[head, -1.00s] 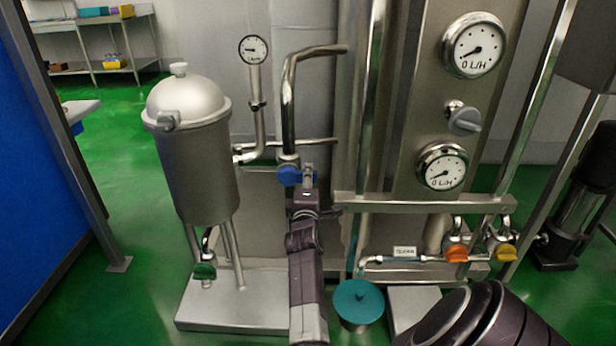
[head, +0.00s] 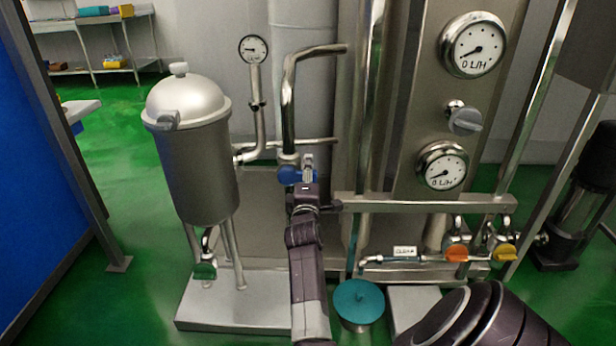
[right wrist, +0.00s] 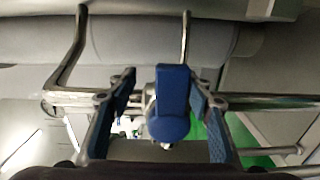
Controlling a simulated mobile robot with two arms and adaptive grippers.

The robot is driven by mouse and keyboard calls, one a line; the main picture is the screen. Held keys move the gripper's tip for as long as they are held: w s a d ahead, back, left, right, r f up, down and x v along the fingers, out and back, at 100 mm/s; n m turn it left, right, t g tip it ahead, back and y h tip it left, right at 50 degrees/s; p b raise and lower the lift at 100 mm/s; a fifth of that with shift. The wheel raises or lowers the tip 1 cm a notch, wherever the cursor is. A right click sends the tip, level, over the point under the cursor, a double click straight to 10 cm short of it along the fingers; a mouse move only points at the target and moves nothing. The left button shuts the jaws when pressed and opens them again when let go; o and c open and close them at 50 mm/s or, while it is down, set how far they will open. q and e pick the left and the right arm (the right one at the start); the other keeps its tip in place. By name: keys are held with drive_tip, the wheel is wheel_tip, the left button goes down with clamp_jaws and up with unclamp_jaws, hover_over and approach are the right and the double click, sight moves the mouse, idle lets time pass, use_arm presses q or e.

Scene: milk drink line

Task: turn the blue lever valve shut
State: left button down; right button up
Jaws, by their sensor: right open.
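The blue lever valve (head: 289,175) sits on the steel pipe right of the domed tank, below the bent pipe. In the right wrist view the blue lever (right wrist: 172,105) stands between my right gripper's two fingers, with a gap visible on each side. My right gripper (head: 307,174) is open at the lever in the head view, its arm rising from the bottom. The fingers (right wrist: 163,88) also show in the right wrist view. In the head view the gripper hides part of the lever. My left gripper is not in view.
The domed steel tank (head: 195,150) stands to the left. A pressure gauge (head: 254,49) is above the pipework. A steel rail (head: 425,205) is close on the right. Orange (head: 456,253) and yellow (head: 505,252) valves and a teal-lidded pot (head: 359,300) are lower right.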

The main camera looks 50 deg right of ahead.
wheel_tip(320, 180, up, 8)
drive_tip(key=shift+a+r, duration=0.1)
drive_tip(key=shift+r, duration=0.15)
idle(0.5)
